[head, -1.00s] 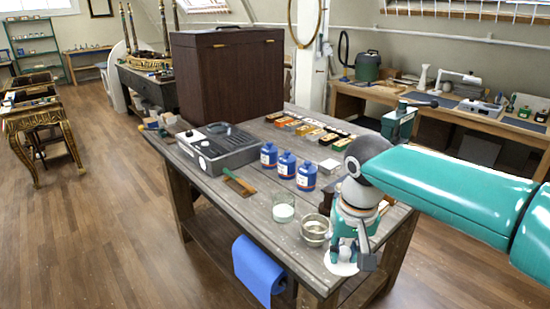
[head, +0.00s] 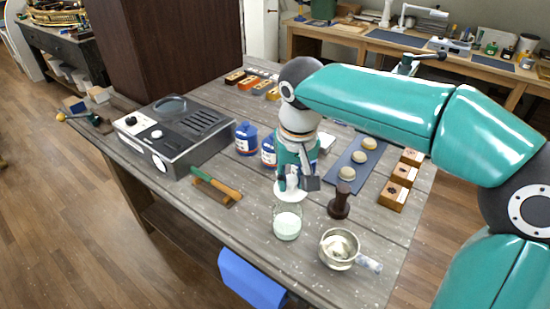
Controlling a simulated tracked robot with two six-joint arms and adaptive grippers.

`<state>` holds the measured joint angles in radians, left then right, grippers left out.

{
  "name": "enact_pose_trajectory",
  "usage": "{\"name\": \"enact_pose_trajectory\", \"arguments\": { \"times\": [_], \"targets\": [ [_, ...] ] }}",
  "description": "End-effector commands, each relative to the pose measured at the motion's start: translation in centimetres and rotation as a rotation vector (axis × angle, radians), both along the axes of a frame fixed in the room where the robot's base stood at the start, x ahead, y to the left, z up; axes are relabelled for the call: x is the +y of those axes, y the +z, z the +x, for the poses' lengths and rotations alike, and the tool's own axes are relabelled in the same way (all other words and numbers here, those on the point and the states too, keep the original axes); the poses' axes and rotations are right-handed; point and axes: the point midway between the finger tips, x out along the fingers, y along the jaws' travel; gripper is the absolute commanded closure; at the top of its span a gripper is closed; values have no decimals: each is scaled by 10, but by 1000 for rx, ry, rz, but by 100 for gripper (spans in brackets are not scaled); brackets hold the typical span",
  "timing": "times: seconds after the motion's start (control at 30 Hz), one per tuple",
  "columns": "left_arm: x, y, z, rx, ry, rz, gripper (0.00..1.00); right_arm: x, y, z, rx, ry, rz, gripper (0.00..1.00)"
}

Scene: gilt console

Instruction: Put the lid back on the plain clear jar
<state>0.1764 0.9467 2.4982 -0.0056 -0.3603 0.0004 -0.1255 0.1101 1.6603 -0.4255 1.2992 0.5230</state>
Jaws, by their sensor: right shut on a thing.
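A clear glass jar (head: 287,224) with pale white contents stands on the workbench, in the middle of the head view. Its mouth looks uncovered. My right gripper (head: 290,186) points down just behind and above the jar in the picture. It is shut on a white, disc-like lid (head: 281,194), partly hidden by the fingers. The lid appears apart from the jar's rim; its exact height is hard to tell. My left gripper is not in view.
A clear mug-like vessel (head: 339,251) and a dark tamper-like tool (head: 340,203) stand right of the jar. Blue bottles (head: 246,138) stand behind left. A wood-handled brush (head: 215,186) lies left. Small wooden boxes (head: 392,195) line the right side. A blue cloth (head: 250,281) hangs at the front edge.

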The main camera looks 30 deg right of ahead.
Motion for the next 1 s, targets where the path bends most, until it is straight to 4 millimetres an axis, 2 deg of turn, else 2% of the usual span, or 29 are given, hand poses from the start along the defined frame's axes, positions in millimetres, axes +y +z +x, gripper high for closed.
{"name": "enact_pose_trajectory", "arguments": {
  "times": [0.27, 0.7, 1.0],
  "targets": [
    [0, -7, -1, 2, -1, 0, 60, -1, -8, -1, 0, -3, 0, 100],
    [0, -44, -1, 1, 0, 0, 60, -3, -47, -2, 0, -9, 0, 100],
    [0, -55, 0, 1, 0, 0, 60, -4, -64, -3, 1, -10, 0, 100]
  ]
}}
